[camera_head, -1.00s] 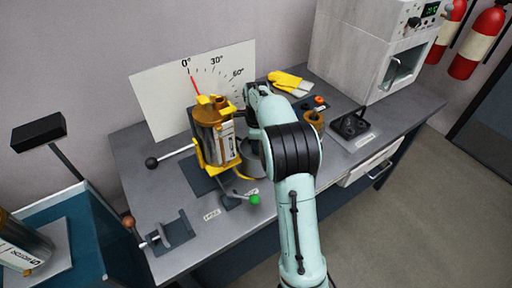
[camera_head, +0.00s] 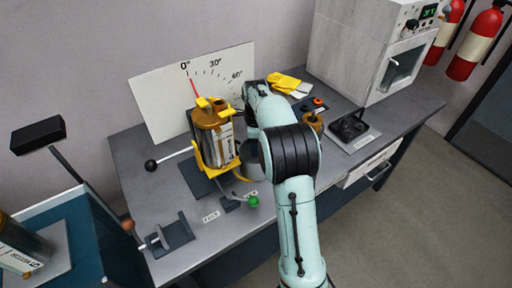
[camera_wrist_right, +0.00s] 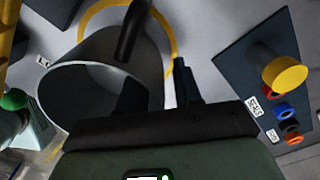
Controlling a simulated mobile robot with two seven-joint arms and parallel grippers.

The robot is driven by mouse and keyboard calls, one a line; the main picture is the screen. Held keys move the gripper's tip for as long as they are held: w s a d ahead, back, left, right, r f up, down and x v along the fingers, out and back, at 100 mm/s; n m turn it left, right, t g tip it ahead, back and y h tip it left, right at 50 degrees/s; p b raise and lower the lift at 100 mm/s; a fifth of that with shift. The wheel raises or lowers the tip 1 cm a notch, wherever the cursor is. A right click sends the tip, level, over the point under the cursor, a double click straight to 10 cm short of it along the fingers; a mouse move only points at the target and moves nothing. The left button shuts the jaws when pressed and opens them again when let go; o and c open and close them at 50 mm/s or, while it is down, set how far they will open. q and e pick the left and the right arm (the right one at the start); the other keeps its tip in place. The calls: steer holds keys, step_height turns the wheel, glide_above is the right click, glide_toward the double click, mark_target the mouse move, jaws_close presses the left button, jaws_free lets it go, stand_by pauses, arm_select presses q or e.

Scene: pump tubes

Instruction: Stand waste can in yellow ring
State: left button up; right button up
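The waste can (camera_wrist_right: 75,75) is a grey open-topped cylinder. Its mouth faces my right wrist camera. In the head view the can (camera_head: 252,162) stands on the bench beside the yellow pump frame, partly hidden by my right arm. The yellow ring (camera_wrist_right: 173,45) shows on the bench as an arc around the can's far end; the rest is hidden, so I cannot tell whether the base touches the bench. My right gripper (camera_wrist_right: 160,92) has its dark fingers apart at the can's rim, one seemingly inside the mouth, the other outside with a visible gap. My left gripper is out of view.
The yellow frame with the amber-topped canister (camera_head: 212,125) stands close left of the can. A green-knobbed lever (camera_head: 253,201) is in front. A dark plate with a yellow-capped post (camera_wrist_right: 285,73) and coloured rings lies to the right. Gloves (camera_head: 288,83) lie behind.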

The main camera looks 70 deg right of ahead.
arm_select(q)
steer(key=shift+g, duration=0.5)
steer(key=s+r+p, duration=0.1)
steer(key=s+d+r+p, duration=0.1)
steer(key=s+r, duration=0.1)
arm_select(e)
step_height(320, 180, up, 11)
steer(key=shift+f, duration=0.2)
arm_select(q)
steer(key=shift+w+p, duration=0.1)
steer(key=shift+p, duration=0.2)
